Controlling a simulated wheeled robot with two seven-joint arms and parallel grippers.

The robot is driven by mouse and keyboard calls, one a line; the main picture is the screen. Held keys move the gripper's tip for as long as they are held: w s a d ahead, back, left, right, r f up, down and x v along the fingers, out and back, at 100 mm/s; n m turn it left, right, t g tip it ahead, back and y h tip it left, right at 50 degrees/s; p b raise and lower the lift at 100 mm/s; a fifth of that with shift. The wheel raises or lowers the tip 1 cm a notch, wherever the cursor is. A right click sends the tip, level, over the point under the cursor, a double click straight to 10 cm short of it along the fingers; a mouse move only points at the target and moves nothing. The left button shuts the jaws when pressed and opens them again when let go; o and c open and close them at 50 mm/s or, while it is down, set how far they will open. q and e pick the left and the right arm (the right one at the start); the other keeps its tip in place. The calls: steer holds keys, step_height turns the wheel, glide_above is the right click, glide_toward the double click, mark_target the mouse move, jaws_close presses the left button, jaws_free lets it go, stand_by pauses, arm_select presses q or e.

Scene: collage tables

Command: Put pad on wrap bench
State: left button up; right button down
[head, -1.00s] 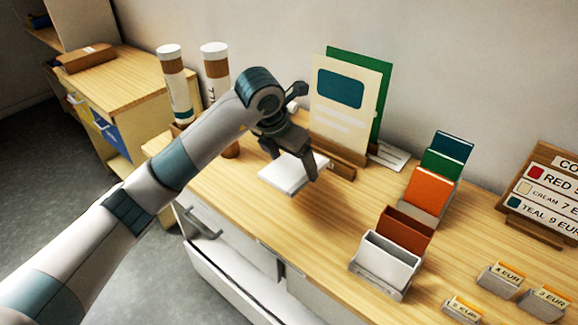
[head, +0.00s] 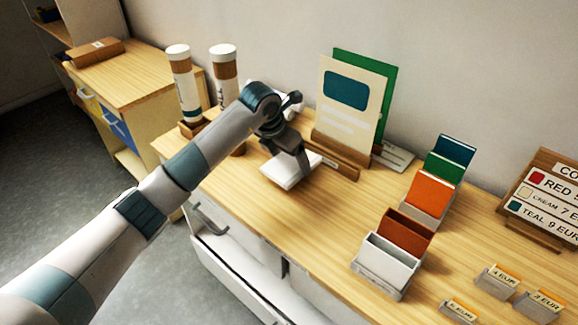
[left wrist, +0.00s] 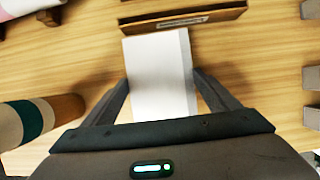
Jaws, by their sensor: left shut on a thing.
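The white pad (head: 284,174) is at the left part of the near wooden counter (head: 330,222), in front of the upright cards. My left gripper (head: 289,164) is shut on the pad. In the left wrist view, the pad (left wrist: 158,75) sits between the two dark fingers. I cannot tell whether it touches the counter. A second wood-topped bench (head: 135,75) stands apart at the back left, with a brown parcel (head: 95,52) on it. No label shows which one is the wrap bench. My right gripper is not in view.
Two tall tubes (head: 183,85) stand by the counter's left end. A cream card (head: 345,105) and a green card (head: 385,95) stand in a wooden holder behind the pad. A stepped card rack (head: 388,265) and a price board (head: 545,200) are to the right. Bare floor shows at left.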

mark_target(288, 165)
arm_select(q)
step_height(288, 165, down, 3)
steer(key=shift+r+p, duration=0.1)
steer(key=shift+p, duration=0.55)
steer(key=shift+f, duration=0.25)
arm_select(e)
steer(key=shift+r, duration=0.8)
arm_select(q)
steer(key=shift+f, duration=0.15)
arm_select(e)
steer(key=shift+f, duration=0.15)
arm_select(q)
steer(key=o, duration=1.1)
steer(key=shift+r, duration=0.2)
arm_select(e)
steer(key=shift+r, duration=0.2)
arm_select(q)
steer(key=b+v, duration=0.3)
steer(key=v, duration=0.8)
steer(key=shift+s+a+r, duration=0.15)
steer(key=shift+s+r, duration=0.05)
steer(key=shift+r, duration=0.2)
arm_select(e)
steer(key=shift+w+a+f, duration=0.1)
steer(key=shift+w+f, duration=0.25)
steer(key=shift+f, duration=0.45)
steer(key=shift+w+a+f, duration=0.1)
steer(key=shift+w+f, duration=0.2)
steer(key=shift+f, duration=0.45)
